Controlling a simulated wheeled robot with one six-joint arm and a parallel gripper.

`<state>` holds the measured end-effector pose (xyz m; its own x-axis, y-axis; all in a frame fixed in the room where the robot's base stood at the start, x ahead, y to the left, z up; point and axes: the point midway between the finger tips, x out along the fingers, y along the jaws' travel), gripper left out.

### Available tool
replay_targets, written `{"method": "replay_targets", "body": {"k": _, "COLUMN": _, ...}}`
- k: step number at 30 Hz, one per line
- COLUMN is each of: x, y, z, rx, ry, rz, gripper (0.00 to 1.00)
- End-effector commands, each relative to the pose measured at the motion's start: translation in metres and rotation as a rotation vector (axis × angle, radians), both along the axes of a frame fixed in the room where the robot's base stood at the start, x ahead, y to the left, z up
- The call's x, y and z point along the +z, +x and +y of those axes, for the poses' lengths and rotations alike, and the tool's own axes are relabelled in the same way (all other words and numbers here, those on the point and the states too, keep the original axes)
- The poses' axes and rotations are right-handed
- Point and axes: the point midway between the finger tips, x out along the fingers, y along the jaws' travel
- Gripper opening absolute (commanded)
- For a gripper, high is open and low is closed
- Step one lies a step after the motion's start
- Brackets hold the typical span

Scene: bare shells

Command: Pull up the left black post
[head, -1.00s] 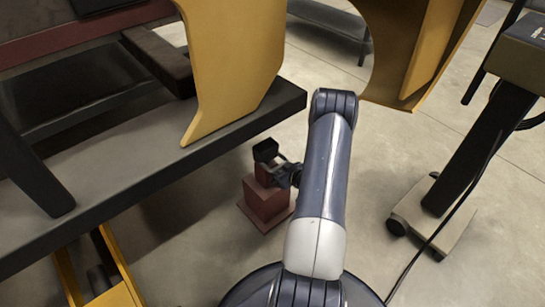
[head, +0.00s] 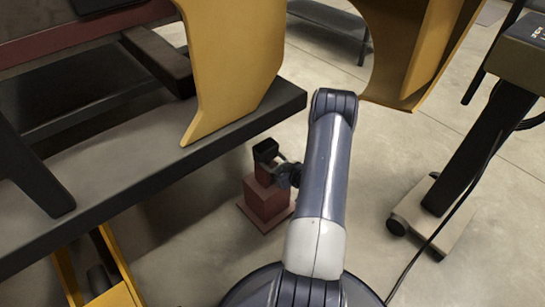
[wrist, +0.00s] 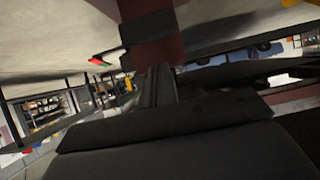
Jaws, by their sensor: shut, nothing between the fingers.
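A dark red stepped block (head: 266,200) stands on the floor under the edge of the grey bench, with a small black piece (head: 266,150) above it. I cannot tell whether that piece is a post or part of my gripper. My gripper (wrist: 158,85) is shut and empty in the wrist view, its fingers close to a dark red surface (wrist: 155,50). In the head view my wrist is beside the red block, and the fingertips are not clear. A dark slanted post (head: 35,175) shows at the far left, well away from my gripper.
The grey bench edge (head: 180,165) runs above and left of the block. Yellow curved panels (head: 228,65) hang over it. A black stand (head: 480,150) with a wheeled base and a cable is at the right. Bare floor lies between.

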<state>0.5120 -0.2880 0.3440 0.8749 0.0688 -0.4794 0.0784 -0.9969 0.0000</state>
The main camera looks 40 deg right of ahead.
Motion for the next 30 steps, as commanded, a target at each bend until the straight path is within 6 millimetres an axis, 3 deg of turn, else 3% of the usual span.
{"method": "replay_targets", "body": {"k": 8, "x": 0.002, "y": 0.000, "z": 0.000, "rx": 0.000, "ry": 0.000, "rz": 0.000, "gripper": 0.00}}
{"method": "replay_targets", "body": {"k": 30, "x": 0.049, "y": 0.001, "z": 0.000, "rx": 0.000, "ry": -0.001, "rz": -0.003, "gripper": 0.00}}
